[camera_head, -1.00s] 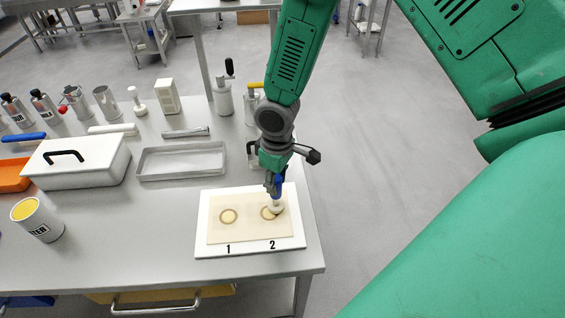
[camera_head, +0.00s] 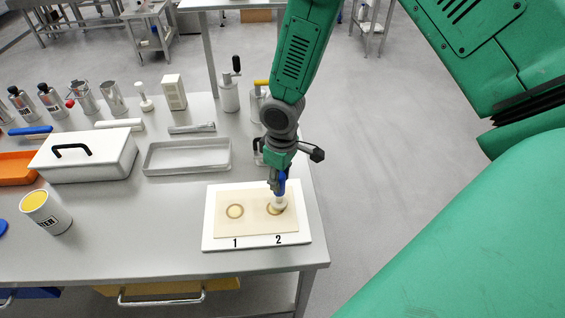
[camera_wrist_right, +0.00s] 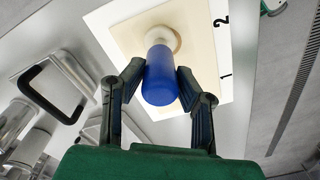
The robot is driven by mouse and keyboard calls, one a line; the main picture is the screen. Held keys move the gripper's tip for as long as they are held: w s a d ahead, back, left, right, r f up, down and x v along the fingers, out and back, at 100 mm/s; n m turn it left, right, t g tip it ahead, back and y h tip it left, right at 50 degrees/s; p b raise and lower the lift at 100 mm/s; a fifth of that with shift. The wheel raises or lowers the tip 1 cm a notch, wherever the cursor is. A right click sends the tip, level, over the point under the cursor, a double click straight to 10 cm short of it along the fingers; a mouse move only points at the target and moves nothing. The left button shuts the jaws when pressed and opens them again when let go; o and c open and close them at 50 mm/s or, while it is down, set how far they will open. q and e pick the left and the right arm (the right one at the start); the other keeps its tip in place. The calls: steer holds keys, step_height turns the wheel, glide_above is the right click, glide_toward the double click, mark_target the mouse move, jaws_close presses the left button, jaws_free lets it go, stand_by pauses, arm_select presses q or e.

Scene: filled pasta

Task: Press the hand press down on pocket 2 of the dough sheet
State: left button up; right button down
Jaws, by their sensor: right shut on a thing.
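The dough sheet (camera_head: 256,227) lies on a white board (camera_head: 208,238) marked 1 and 2. Pocket 1 (camera_head: 235,211) is a round filled spot with a ring around it. Pocket 2 (camera_head: 270,209) is partly hidden under the hand press (camera_head: 280,203). My right gripper (camera_head: 279,178) is shut on the press's blue handle, which also shows between the fingers in the right wrist view (camera_wrist_right: 160,80). The press stands roughly upright with its pale head at pocket 2. I cannot tell whether it touches the dough. My left gripper is not in view.
A grey metal tray (camera_head: 148,160), a white box with a black handle (camera_head: 86,170) and a can with yellow contents (camera_head: 55,218) stand to the left. Several bottles and tools line the back. The table's right edge is close to the board.

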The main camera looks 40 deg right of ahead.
steer(key=shift+d, duration=0.15)
steer(key=shift+d+f, duration=0.25)
steer(key=shift+d, duration=0.25)
steer(key=shift+a+r, duration=0.15)
steer(key=shift+a, duration=0.3)
steer(key=shift+d, duration=0.55)
steer(key=shift+s+d+f+p, duration=0.1)
steer(key=shift+f+p, duration=0.2)
steer(key=shift+a+r, duration=0.15)
steer(key=shift+a, duration=0.35)
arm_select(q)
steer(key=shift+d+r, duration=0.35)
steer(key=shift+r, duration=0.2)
arm_select(e)
steer(key=shift+d, duration=0.2)
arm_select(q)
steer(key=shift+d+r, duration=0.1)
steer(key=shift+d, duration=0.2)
arm_select(e)
steer(key=shift+d, duration=0.35)
